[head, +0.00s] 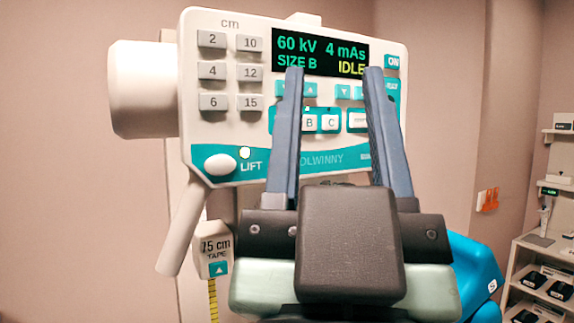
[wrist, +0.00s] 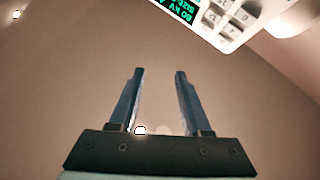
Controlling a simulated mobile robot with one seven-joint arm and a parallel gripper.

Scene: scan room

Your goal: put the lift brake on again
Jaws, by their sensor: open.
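The control panel (head: 214,123) of the X-ray head fills the middle of the head view. At its lower left is a white oval LIFT knob (head: 220,165), with a small pale, lit-looking lamp (head: 245,152) above the LIFT label. My gripper (head: 333,72) is open and empty. In the head view its fingers overlap the right half of the panel, right of the knob, hiding some keys. In the wrist view my gripper (wrist: 159,72) points at bare wall, and the panel (wrist: 232,38) shows upside down at the top right. The fingers look clear of the panel there.
The display (head: 320,53) reads 60 kV, 4 mAs, SIZE B, IDLE. A white handle (head: 182,225) slants down below the panel. A tape box (head: 213,250) marked 75 cm hangs beside it. Shelves (head: 540,245) stand at the far right. The left side is open.

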